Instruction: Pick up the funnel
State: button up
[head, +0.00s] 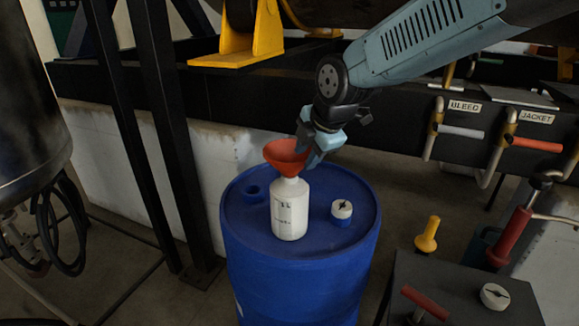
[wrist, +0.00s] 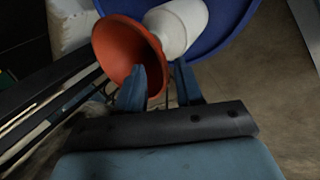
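The orange-red funnel (head: 285,156) sits in the mouth of a white labelled bottle (head: 290,212), which stands upright on a blue drum (head: 300,277). My gripper (head: 308,158) reaches down from the upper right to the funnel's right side. In the wrist view, the funnel (wrist: 120,48) shows its open cone beside the bottle (wrist: 180,25). There my gripper (wrist: 160,78) has its fingers apart, the left one in front of the cone's inside and the right one outside the rim. The funnel's wall lies between them. I cannot tell whether either finger touches it.
A white-and-blue knob-like cap (head: 341,212) is on the drum's right side, and a blue bung (head: 253,192) is at its left. A black post (head: 150,130) rises behind on the left. A dark box (head: 455,290) with handles stands at the right.

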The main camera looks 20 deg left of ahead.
aim_at(302, 159)
jog(key=shift+a+x, duration=0.25)
jog(key=shift+x, duration=2.3)
jog(key=shift+w, duration=0.15)
grip_shut()
